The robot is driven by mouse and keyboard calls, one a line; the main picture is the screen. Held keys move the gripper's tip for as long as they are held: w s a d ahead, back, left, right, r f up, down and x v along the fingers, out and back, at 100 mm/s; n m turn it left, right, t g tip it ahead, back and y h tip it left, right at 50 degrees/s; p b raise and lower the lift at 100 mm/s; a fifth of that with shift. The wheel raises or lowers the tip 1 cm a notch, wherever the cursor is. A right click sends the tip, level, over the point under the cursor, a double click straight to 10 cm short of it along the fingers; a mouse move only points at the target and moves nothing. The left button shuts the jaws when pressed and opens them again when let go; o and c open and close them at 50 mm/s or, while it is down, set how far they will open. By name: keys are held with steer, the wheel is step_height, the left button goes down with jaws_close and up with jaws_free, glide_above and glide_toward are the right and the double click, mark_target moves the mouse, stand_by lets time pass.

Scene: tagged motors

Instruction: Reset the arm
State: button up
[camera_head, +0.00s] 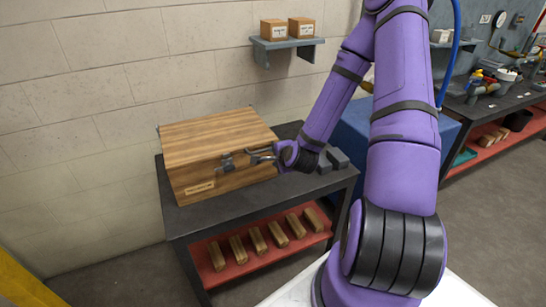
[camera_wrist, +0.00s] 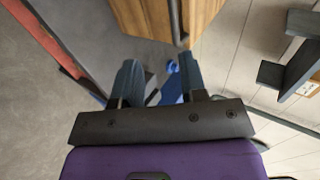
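My purple arm (camera_head: 405,120) reaches from the right foreground, up over the table and down to a wooden box. My gripper (camera_head: 258,156) is at the front right of the box, close to its dark metal fitting; I cannot tell whether they touch. In the wrist view my gripper (camera_wrist: 157,70) has its two dark fingers apart, with floor and something blue showing between them. No held object shows there. The wooden box (camera_head: 215,140) stands closed on the dark table, with a label low on its front. It also shows in the wrist view (camera_wrist: 148,15).
The dark table (camera_head: 240,208) has a red lower shelf (camera_head: 262,256) with several wooden blocks. Grey blocks (camera_head: 335,158) sit at its right end. A wall shelf (camera_head: 287,43) holds two cardboard boxes. A blue cabinet (camera_head: 352,135) stands behind my arm. A tool-covered bench (camera_head: 505,105) is at right.

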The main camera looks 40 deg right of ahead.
steer(key=shift+s+a+r, duration=0.1)
steer(key=shift+s+r, duration=0.15)
steer(key=shift+s, duration=0.1)
steer(key=shift+w, duration=0.1)
stand_by(0.3)
steer(key=s+a+r+n+g, duration=0.1)
steer(key=s+a+r+n, duration=0.15)
steer(key=r+n, duration=0.35)
steer(key=s+a+r+n+g+y, duration=0.1)
steer(key=a+r+n+g, duration=0.2)
steer(key=r, duration=0.6)
steer(key=s+a+r+n, duration=0.2)
steer(key=a+r+n, duration=0.25)
steer(key=r, duration=0.25)
steer(key=s+a+r+n+g, duration=0.1)
steer(key=s+a+r+n, duration=0.1)
steer(key=s+r, duration=0.4)
steer(key=s+a+r+n+y, duration=0.1)
steer(key=s+r+n, duration=0.3)
steer(key=s, duration=0.9)
step_height(320, 180, up, 3)
steer(key=shift+s+a+r+n+g, duration=0.1)
steer(key=shift+s+a+n+g, duration=0.3)
steer(key=shift+a, duration=0.3)
steer(key=shift+o, duration=0.3)
steer(key=shift+w, duration=0.1)
